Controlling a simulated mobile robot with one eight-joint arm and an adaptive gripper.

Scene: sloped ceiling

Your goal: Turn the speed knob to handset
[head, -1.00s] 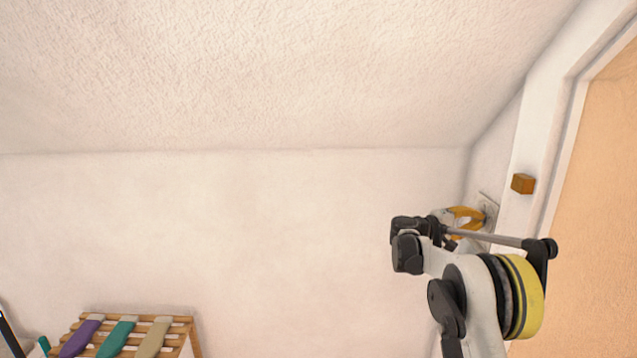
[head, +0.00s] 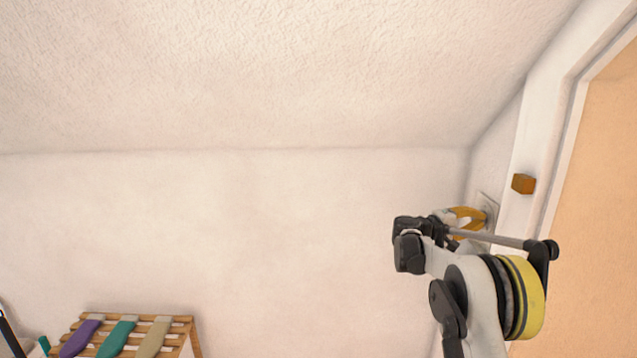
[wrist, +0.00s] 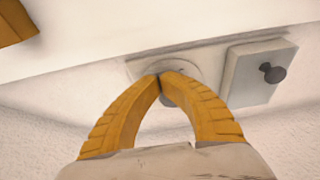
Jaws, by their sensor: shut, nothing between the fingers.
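In the wrist view, the yellow fingers of my gripper (wrist: 161,78) are shut with their tips together. They are in front of a pale round dial (wrist: 190,67) on a light wall plate (wrist: 138,69). A small greyish part (wrist: 168,101) shows between the fingers, just below the tips. The fingers hide much of the dial, so its setting and any contact cannot be told. I cannot tell for certain which control is the speed knob. In the head view, my gripper (head: 468,215) is at the wall plate (head: 488,207) beside the door frame.
A second light plate with a dark round knob (wrist: 274,74) is to the right in the wrist view. A brown wooden block (head: 523,184) sticks out by the door frame (head: 547,130). A slatted wooden rack (head: 180,328) with coloured items is at lower left. The middle wall is bare.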

